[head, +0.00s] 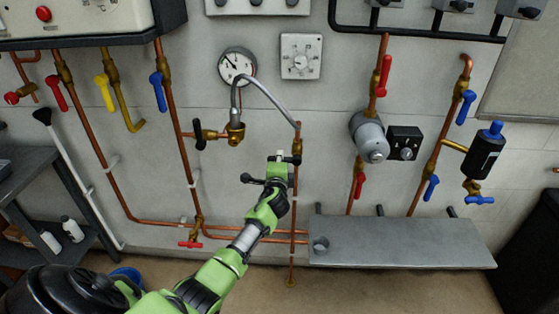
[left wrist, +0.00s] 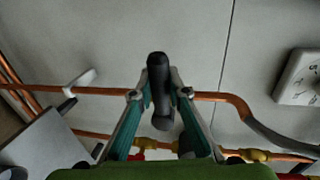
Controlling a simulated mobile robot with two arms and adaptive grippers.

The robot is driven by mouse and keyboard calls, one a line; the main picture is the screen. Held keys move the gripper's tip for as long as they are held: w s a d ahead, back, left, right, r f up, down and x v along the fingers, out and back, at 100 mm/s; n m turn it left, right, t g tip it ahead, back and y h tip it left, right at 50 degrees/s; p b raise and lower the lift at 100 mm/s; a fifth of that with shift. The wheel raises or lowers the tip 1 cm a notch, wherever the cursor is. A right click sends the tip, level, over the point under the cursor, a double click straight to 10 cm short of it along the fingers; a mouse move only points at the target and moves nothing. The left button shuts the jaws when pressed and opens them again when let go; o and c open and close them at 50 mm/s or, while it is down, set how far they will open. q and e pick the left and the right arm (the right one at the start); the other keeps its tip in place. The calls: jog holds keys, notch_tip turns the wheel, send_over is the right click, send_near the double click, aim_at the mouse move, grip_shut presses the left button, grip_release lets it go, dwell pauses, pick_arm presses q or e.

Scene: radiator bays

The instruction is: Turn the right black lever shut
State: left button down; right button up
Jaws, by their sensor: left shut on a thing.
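The right black lever (head: 297,159) is on a brass valve (head: 297,144) where the grey hose meets a vertical copper pipe. In the head view my gripper mostly covers it. In the left wrist view the black lever (left wrist: 158,75) stands between the two fingers, crosswise to the copper pipe behind it. My left gripper (head: 279,168) is shut on this lever; its fingers (left wrist: 160,98) also show in the left wrist view. My right gripper is not in view.
A grey hose (head: 268,91) arches over the valve below a pressure gauge (head: 238,65) and a white dial box (head: 301,57). A grey pump (head: 370,137) with red levers is at right. A metal shelf (head: 400,243) juts out below right. Copper pipes run along the wall.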

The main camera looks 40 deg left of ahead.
pick_arm(q)
jog(key=c, duration=1.9)
grip_release()
jog(key=v, duration=1.2)
